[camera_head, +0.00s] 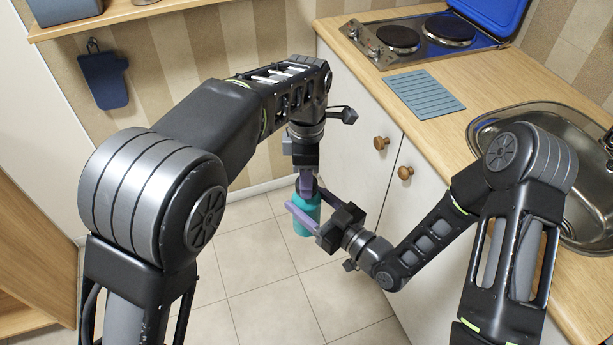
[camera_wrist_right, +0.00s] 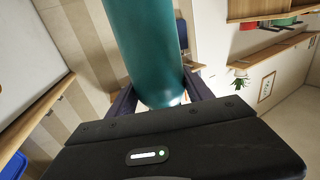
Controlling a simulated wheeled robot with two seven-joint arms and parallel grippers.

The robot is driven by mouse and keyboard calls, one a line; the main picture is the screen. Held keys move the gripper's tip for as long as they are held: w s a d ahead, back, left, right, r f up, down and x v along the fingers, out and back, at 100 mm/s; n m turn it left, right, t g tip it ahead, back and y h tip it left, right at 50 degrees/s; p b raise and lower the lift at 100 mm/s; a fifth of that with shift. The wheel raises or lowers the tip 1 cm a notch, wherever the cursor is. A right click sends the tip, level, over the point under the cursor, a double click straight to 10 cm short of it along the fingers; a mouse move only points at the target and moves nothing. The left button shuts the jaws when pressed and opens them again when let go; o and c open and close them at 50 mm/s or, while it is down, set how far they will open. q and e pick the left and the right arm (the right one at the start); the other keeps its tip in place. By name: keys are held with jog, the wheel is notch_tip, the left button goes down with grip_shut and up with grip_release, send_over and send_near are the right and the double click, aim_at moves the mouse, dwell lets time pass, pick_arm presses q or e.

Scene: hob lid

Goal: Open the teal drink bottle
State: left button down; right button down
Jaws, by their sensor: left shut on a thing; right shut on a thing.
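The teal drink bottle (camera_head: 306,224) is held in the air over the tiled floor, in front of the white cabinet. My left gripper (camera_head: 307,186) comes down from above and is shut on the top of the bottle. Its jaws hide that top, so I cannot tell whether the cap is apart from the body. My right gripper (camera_head: 303,210) reaches in from the right and is shut around the bottle's body. In the right wrist view the teal body (camera_wrist_right: 148,50) sits between the two fingers of my right gripper (camera_wrist_right: 162,95).
The wooden worktop (camera_head: 455,90) carries a hob (camera_head: 420,38) with its blue lid (camera_head: 490,12) raised, a grey ribbed mat (camera_head: 425,92) and a sink (camera_head: 590,195). White cabinet doors with wooden knobs (camera_head: 381,143) stand beside my grippers. The floor (camera_head: 260,270) below is clear.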

pick_arm(q)
jog(key=shift+r, duration=0.15)
dwell(0.5)
jog(key=shift+r, duration=0.95)
jog(key=shift+r, duration=2)
